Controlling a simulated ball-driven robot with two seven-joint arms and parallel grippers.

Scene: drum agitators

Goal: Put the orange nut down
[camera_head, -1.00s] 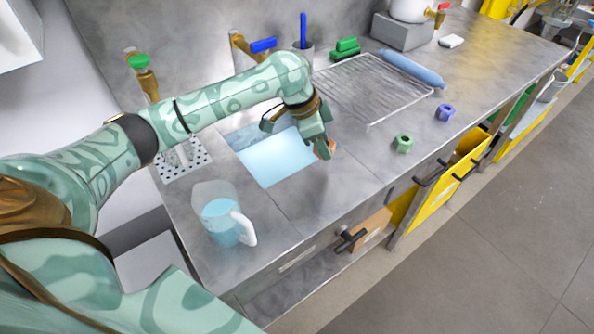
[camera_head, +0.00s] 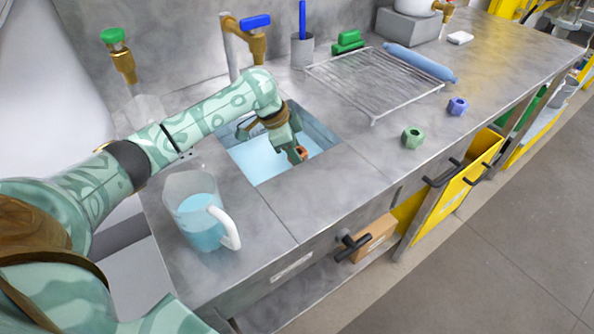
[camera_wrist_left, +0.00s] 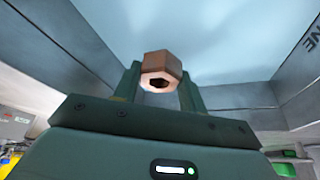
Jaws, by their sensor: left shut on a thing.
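My left gripper (camera_head: 298,155) is over the sink basin, within its opening near the right side. It is shut on the orange nut (camera_head: 303,153), which shows as a small orange-brown piece at the fingertips. In the left wrist view the nut (camera_wrist_left: 161,68) is a hexagonal ring with a dark hole, held between the two fingers of the gripper (camera_wrist_left: 160,85). The basin (camera_head: 263,163) holds light blue water, and its grey walls (camera_wrist_left: 240,95) surround the gripper in the wrist view. My right gripper is not in view.
A clear jug (camera_head: 197,222) with blue liquid stands left of the basin's front. A green nut (camera_head: 412,137) and a blue-violet nut (camera_head: 457,106) lie on the counter at right. A wire rack (camera_head: 360,88) lies behind.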

